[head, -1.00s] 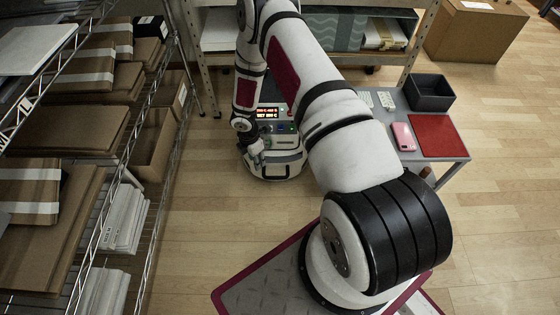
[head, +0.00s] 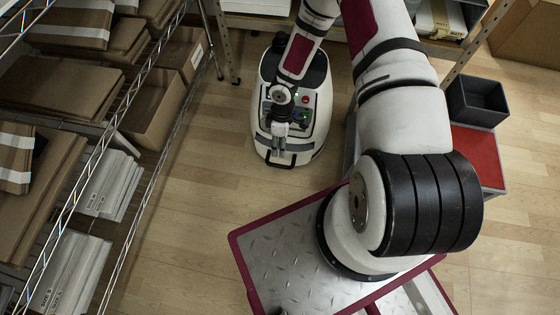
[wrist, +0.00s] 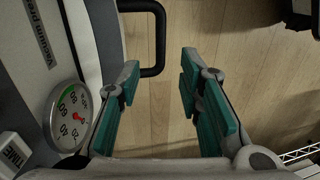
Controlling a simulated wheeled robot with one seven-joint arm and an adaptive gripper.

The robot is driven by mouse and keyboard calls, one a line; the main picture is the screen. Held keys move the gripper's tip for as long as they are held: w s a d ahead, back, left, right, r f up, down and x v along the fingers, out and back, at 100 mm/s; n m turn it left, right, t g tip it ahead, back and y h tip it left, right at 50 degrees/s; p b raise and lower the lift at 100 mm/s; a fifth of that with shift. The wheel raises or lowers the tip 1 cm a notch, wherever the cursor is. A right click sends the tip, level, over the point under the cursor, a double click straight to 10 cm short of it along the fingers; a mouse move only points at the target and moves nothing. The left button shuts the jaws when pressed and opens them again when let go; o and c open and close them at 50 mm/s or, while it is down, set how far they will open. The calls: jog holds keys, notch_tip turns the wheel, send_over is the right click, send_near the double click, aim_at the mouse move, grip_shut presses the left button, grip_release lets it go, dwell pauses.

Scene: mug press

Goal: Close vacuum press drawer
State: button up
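The vacuum press (head: 318,100) is a rounded white-and-black machine on the floor at the upper middle of the head view. Its drawer front (head: 300,154) has a black handle (head: 281,163). How far the drawer stands out I cannot tell. My gripper (head: 279,150) is over the front of the press, close above the handle. In the wrist view my gripper (wrist: 160,75) is open, with teal pads apart and bare floor between them. The handle (wrist: 159,45) lies just ahead of the left finger, apart from it. The press's round gauge (wrist: 68,118) is left of that finger.
A wire shelf (head: 130,110) with boxes runs along the left. A table with a red mat (head: 478,155) and dark bin (head: 476,100) stands right. A maroon-edged metal platform (head: 285,260) is in front. Wooden floor (head: 210,170) is clear left of the press.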

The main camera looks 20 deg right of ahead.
aim_at(279, 165)
jog(key=b+x, duration=0.3)
jog(key=x, duration=0.6)
jog(key=shift+f, duration=0.15)
grip_shut()
